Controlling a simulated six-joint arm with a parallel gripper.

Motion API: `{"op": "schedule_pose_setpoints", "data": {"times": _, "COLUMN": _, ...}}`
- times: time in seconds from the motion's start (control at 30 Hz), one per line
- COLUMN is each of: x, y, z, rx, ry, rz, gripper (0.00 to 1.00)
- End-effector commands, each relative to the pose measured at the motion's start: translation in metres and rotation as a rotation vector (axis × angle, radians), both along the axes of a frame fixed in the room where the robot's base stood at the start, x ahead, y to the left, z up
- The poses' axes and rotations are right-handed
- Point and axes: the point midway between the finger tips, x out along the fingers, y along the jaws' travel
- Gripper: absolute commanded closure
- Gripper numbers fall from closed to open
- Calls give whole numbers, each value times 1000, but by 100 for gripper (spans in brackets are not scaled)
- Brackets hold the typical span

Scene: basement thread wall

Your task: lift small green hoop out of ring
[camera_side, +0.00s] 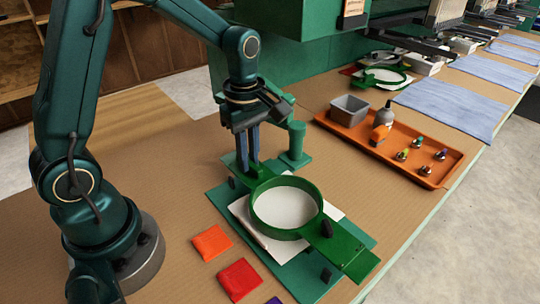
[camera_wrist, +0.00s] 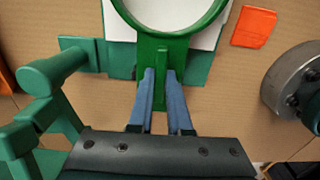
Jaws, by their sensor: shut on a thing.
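The small green hoop (camera_side: 258,185) is round, with a short tab that points toward my gripper. It shows from above in the wrist view (camera_wrist: 160,45), its tab between my fingers. My gripper (camera_side: 249,166) points down with its blue fingers shut on this tab; they also show in the wrist view (camera_wrist: 160,76). The green ring (camera_side: 318,226) has a wide arm toward the lower right, with dark knobs near it. White cloth (camera_side: 285,207) shows inside the hoop and spreads beneath it. I cannot tell whether the hoop sits in the ring or slightly above it.
A green base plate (camera_side: 228,197) lies under the cloth. A green post (camera_side: 297,140) stands close beside my gripper. Orange (camera_side: 211,242) and red (camera_side: 239,279) patches lie in front. An orange tray (camera_side: 445,172) with a grey box, bottle and small items is at right. Brown mat is clear at left.

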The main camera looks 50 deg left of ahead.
Motion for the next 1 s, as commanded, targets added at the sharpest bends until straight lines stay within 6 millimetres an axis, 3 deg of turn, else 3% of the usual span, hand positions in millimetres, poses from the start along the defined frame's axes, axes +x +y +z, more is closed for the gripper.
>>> {"op": "schedule_pose_setpoints", "data": {"times": 0.5, "x": 0, "y": 0, "z": 29, "rx": 0, "ry": -2, "rz": 0, "gripper": 100}}
{"op": "schedule_pose_setpoints", "data": {"times": 1.0, "x": 0, "y": 0, "z": 35, "rx": 0, "ry": -1, "rz": 0, "gripper": 100}}
